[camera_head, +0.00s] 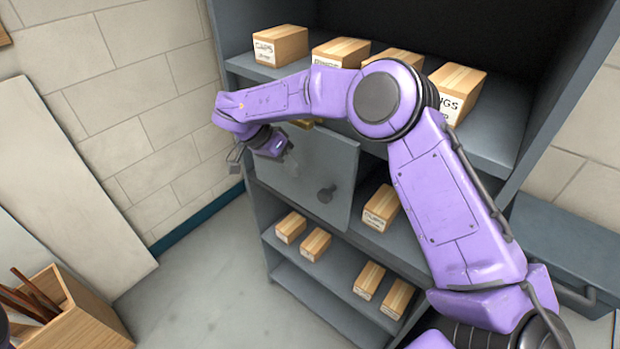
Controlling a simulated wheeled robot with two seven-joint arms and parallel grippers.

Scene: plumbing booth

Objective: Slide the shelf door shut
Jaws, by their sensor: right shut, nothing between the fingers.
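The grey shelf door (325,160) is a flat panel with a round dark knob (326,194) low on its face. It covers the left part of the middle level of the grey shelf unit (495,140). The right part of that level is open and shows a box. My right arm reaches across the front of the shelf from the right. My right gripper (289,163) is at the door's left side, left of and above the knob. It is shut and empty. Whether it touches the door is unclear. My left gripper is out of view.
Cardboard boxes (280,45) line the upper shelf, some partly behind my arm. A box (382,207) sits right of the door, and several more (315,244) are below. A wooden crate (75,315) stands at lower left. The floor (205,275) between is clear.

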